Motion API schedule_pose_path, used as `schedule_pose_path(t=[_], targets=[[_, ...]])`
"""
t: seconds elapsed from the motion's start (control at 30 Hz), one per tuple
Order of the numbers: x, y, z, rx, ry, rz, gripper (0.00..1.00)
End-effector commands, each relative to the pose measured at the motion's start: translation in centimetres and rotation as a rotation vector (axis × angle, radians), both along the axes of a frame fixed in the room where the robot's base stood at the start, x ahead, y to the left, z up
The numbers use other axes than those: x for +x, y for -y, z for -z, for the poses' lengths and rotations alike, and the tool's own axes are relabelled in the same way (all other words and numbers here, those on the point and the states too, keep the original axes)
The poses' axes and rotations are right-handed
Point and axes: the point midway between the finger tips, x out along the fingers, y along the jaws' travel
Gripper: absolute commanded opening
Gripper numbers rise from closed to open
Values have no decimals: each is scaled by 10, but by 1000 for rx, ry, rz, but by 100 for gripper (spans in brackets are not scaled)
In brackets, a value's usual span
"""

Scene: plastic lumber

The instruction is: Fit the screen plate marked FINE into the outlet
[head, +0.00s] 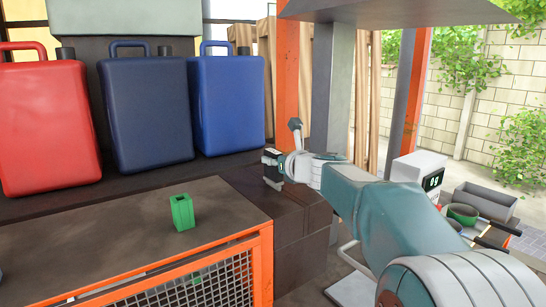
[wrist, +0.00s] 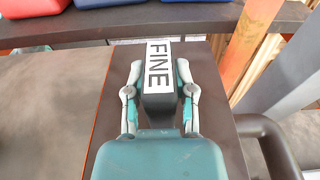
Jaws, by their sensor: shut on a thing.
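The screen plate marked FINE (wrist: 159,66) is a dark block with a white label and black letters. It stands between the two fingers of my gripper (wrist: 160,85), which is shut on it. In the wrist view it is over a dark brown surface (wrist: 205,125). In the head view my gripper (head: 277,170) is at the end of the teal arm, above the dark block beside the blue container. I cannot tell from these views which part is the outlet. The plate's lower end is hidden.
Red (head: 45,130), navy (head: 148,110) and blue (head: 226,105) containers stand on the back ledge. A green open box (head: 182,213) sits on the orange-framed table (head: 90,240). An orange post (head: 287,75) and grey column (head: 325,90) stand close by. A white display unit (head: 415,172) is right.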

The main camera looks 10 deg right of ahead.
Motion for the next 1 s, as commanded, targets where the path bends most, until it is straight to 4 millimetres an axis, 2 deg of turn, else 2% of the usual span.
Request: schedule_pose_path(t=[0.43,0.47,0.5,0.53,0.9,1.0], targets=[[0,0,2,-1,2,0,0],[0,0,2,-1,2,0,47],[0,0,2,-1,1,0,65],[0,0,2,-1,1,0,74],[0,0,3,-1,-1,0,74],[-6,3,1,-1,0,2,74]])
